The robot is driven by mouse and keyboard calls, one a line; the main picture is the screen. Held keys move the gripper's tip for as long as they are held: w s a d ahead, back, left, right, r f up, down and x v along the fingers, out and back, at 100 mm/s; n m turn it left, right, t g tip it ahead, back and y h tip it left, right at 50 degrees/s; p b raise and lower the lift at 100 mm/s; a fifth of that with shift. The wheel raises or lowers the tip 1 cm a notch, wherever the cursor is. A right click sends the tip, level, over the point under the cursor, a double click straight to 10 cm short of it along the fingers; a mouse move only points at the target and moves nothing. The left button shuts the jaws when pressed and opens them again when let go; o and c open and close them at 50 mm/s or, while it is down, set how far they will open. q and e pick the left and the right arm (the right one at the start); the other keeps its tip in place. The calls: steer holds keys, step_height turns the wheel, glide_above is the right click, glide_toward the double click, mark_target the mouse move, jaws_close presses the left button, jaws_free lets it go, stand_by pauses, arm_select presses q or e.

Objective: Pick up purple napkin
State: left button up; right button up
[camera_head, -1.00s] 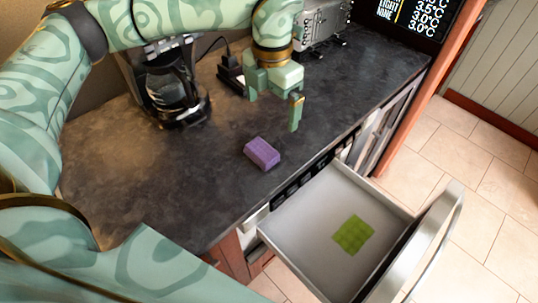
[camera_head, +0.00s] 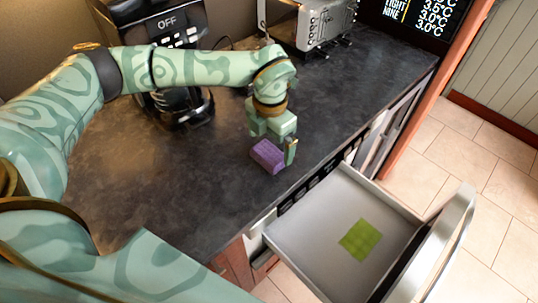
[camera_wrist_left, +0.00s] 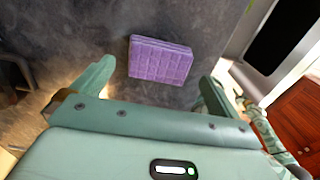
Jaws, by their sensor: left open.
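The purple napkin (camera_head: 267,155) is a small folded block lying on the dark countertop near its front edge. My left gripper (camera_head: 272,150) is open, pointing down, just above and behind the napkin, with one finger at the napkin's right side. In the left wrist view the napkin (camera_wrist_left: 160,59) lies ahead of and between the two spread fingers of my left gripper (camera_wrist_left: 150,85), with a gap to each finger. I cannot tell its exact height above the counter. My right gripper is not in view.
An open drawer (camera_head: 315,245) juts out below the counter at the right, with a green napkin (camera_head: 360,239) lying in it. A black coffee maker (camera_head: 165,50) and a silver toaster (camera_head: 325,22) stand at the back. The counter (camera_head: 150,175) left of the napkin is clear.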

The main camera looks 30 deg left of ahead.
mark_target(270, 150)
arm_select(q)
step_height(270, 150, down, 4)
steer(key=shift+w+a+r+b, duration=0.15)
steer(key=shift+r+b, duration=0.05)
steer(key=shift+b, duration=0.1)
steer(key=shift+r, duration=0.1)
steer(key=shift+c, duration=0.3)
steer(key=c, duration=0.9)
steer(key=shift+c, duration=0.2)
steer(key=shift+r, duration=0.15)
